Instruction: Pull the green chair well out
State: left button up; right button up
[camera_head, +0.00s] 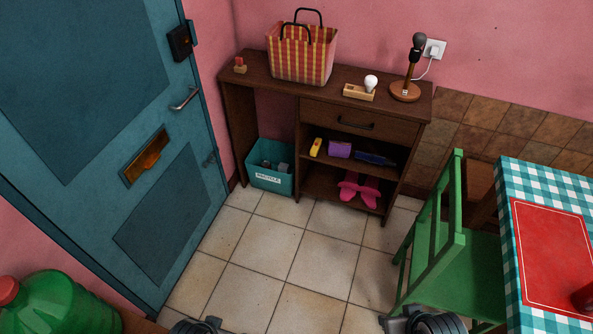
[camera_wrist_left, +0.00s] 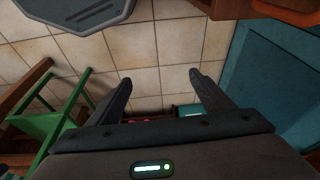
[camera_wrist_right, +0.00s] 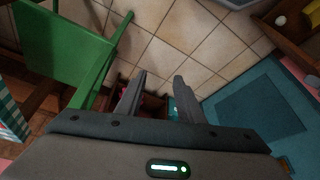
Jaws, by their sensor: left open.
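The green chair (camera_head: 462,270) stands at the right in the head view, its slatted back to the left and its seat partly under the table's edge. It also shows at the left of the left wrist view (camera_wrist_left: 40,124) and at the upper left of the right wrist view (camera_wrist_right: 62,45). My right gripper (camera_wrist_right: 160,77) has its fingers apart with nothing between them; the chair is to its left in that view, not touched. My left gripper (camera_wrist_left: 160,78) is open and empty. In the head view only the tops of both show at the bottom edge.
The table (camera_head: 508,205) with a checked cloth and red mat stands at the right. A brown shelf (camera_head: 270,82) is at the back, with a teal bin (camera_head: 271,180) beneath it. A blue door (camera_head: 95,110) is at the left. The tiled floor (camera_head: 270,250) between is clear.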

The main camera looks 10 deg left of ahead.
notch_tip(320, 180, up, 4)
jog(key=w, duration=0.3)
pick_arm(q)
jog(key=s+a+f+g+p, duration=0.1)
jog(key=s+f, duration=0.3)
jog(key=f, duration=0.6)
jog(key=s+f+g+p, duration=0.1)
jog(key=s+f, duration=0.3)
jog(key=f, duration=0.7)
jog(key=s+a+f, duration=0.3)
jog(key=s+f, duration=0.7)
jog(key=s, duration=0.4)
jog(key=shift+f, duration=0.2)
pick_arm(e)
notch_tip(320, 180, up, 19)
jog(key=m+h, duration=0.2)
jog(key=m, duration=0.3)
send_over(458, 192)
jog(key=s+a, duration=0.1)
jog(key=s, duration=0.5)
jog(key=shift+a+r, duration=0.1)
jog(key=shift+r, duration=0.05)
jog(key=shift+w, duration=0.1)
